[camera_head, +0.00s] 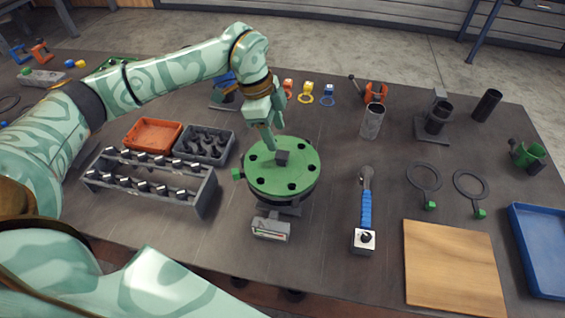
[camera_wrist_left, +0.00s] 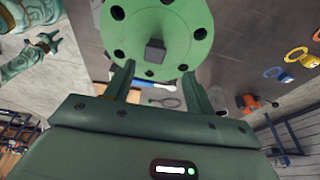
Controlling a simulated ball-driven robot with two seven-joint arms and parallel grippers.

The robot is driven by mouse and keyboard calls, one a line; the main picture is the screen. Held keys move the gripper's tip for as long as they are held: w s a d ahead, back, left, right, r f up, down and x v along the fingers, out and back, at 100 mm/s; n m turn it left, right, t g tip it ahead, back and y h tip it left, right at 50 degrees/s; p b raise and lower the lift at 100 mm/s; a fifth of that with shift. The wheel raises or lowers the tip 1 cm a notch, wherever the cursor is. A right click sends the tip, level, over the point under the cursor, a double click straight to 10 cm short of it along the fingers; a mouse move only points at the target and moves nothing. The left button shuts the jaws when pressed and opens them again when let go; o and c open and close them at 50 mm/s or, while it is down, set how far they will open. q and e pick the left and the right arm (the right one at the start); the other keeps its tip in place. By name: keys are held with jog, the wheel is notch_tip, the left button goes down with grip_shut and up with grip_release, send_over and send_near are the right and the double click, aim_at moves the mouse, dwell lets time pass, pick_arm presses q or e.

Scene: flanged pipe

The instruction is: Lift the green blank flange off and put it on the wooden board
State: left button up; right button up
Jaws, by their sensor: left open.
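The green blank flange (camera_head: 265,176) lies flat on top of the pipe stand, with several dark bolt holes around its rim and a dark square knob (camera_head: 283,157) at its middle. My left gripper (camera_head: 271,140) is above the far side of the flange, pointing down toward the knob. In the left wrist view the open fingers (camera_wrist_left: 157,77) point at the flange (camera_wrist_left: 190,25), with the knob (camera_wrist_left: 155,50) just beyond the tips and nothing held. The wooden board (camera_head: 453,270) lies bare at the front right. My right gripper is not in view.
A bolt rack (camera_head: 207,195), an orange tray (camera_head: 153,135) and a grey bin (camera_head: 204,146) stand left of the flange. A blue-handled wrench (camera_head: 366,210), ring gaskets (camera_head: 424,176) and a blue tray (camera_head: 545,245) are to the right. A grey gauge block (camera_head: 270,229) sits in front.

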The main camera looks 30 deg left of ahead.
aim_at(282, 154)
pick_arm(q)
jog(key=x, duration=0.6)
jog(key=shift+s+d, duration=0.1)
jog(key=shift+s, duration=0.3)
jog(key=shift+r, duration=0.1)
grip_shut()
